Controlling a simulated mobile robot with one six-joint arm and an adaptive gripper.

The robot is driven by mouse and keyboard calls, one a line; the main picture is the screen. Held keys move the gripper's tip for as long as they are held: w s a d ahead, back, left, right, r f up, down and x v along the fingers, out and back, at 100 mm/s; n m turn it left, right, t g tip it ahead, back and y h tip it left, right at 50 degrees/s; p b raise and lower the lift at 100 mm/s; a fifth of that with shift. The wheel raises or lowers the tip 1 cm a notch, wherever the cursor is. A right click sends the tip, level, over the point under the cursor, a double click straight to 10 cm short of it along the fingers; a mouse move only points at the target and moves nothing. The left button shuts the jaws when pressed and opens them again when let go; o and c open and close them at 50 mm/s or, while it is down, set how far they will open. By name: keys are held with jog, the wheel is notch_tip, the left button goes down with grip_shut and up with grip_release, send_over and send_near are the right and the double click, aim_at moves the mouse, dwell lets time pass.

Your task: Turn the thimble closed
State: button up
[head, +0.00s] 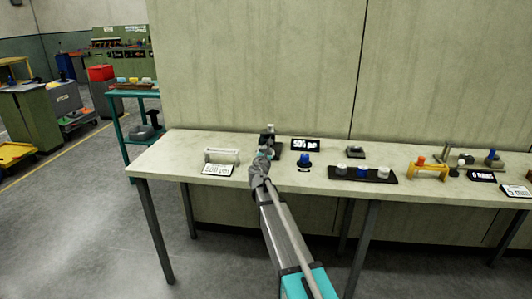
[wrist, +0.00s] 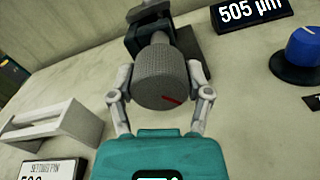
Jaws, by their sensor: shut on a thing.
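The thimble (wrist: 163,82) is a grey knurled cylinder with a red mark on its end face, in the middle of the wrist view. It sits on a dark stand (wrist: 198,50) with a grey block at the top. My gripper (wrist: 162,100) has one finger on each side of the thimble and is shut on it. In the head view my gripper (head: 263,160) is at the stand, and my arm hides most of the thimble there. A black display (wrist: 250,12) behind the stand reads 505 µm; it also shows in the head view (head: 305,145).
A blue knob (wrist: 304,48) on a dark base stands right of the stand. A pale holder (wrist: 50,130) and a setting card (wrist: 52,171) lie to the left. A dark tray (head: 378,178) with several knobs lies farther right on the pale table (head: 180,150).

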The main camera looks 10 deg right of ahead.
jog(key=shift+m, duration=1.1)
jog(key=o, duration=1.1)
jog(key=shift+o, duration=0.2)
jog(key=v, duration=1.2)
